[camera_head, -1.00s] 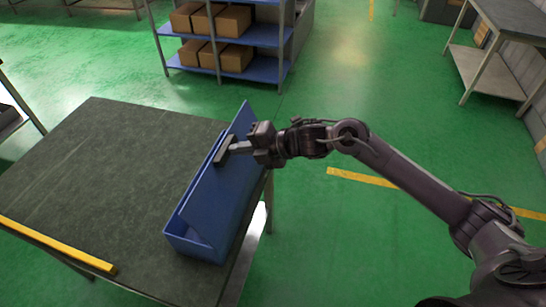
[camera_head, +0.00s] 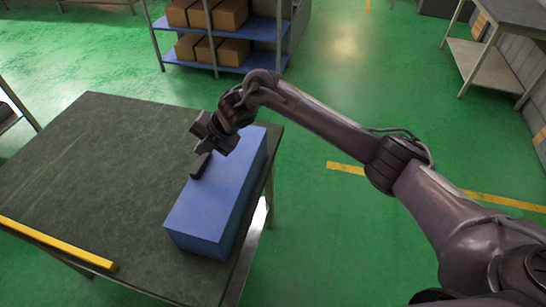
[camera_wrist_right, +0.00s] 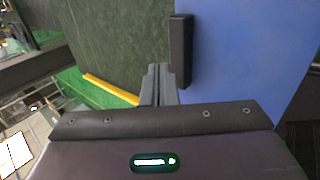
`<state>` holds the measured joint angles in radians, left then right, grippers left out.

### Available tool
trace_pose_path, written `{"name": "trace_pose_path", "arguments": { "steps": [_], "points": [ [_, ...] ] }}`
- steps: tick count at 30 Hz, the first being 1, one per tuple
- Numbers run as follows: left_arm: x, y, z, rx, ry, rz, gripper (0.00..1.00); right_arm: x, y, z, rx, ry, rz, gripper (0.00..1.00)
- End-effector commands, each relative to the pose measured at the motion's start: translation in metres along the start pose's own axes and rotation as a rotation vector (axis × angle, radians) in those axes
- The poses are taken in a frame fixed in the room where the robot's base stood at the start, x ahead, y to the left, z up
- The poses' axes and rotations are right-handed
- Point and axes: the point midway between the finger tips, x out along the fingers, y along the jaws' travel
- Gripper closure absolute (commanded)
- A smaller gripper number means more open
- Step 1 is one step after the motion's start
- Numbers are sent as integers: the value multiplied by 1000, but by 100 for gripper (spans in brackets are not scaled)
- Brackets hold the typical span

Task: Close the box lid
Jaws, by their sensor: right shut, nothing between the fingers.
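The blue box (camera_head: 204,243) stands on the right edge of the dark table. Its blue lid (camera_head: 220,190) lies flat across the top, with no gap that I can see. A dark handle (camera_head: 200,165) sits at the lid's left edge. My right gripper (camera_head: 205,152) is over the lid's left edge, right by the handle. In the right wrist view the lid (camera_wrist_right: 245,60) fills the right side, and the handle (camera_wrist_right: 181,50) is just beside my shut fingertips (camera_wrist_right: 160,70). Nothing is between them. Whether they touch the handle is unclear. My left gripper is not in view.
The dark table (camera_head: 100,170) is bare to the left of the box, with a yellow strip (camera_head: 55,243) along its front edge. A shelf with cartons (camera_head: 215,50) stands behind on the green floor. A grey workbench (camera_head: 505,45) is at the far right.

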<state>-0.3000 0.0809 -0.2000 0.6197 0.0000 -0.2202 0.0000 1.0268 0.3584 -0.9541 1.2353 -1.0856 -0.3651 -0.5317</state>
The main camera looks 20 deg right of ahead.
Motion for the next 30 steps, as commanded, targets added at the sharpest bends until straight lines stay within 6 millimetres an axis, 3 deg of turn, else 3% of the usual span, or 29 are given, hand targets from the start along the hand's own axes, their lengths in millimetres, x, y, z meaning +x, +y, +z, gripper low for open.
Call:
{"name": "trace_pose_path", "arguments": {
  "steps": [3, 12, 30],
  "points": [
    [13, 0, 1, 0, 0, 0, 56, 13, -5, 1, -1, -1, 1, 100],
    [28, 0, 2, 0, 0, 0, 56, 27, -10, 1, -1, -1, 3, 100],
    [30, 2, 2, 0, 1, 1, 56, 31, -13, 0, 0, 1, 0, 100]
  ]
}}
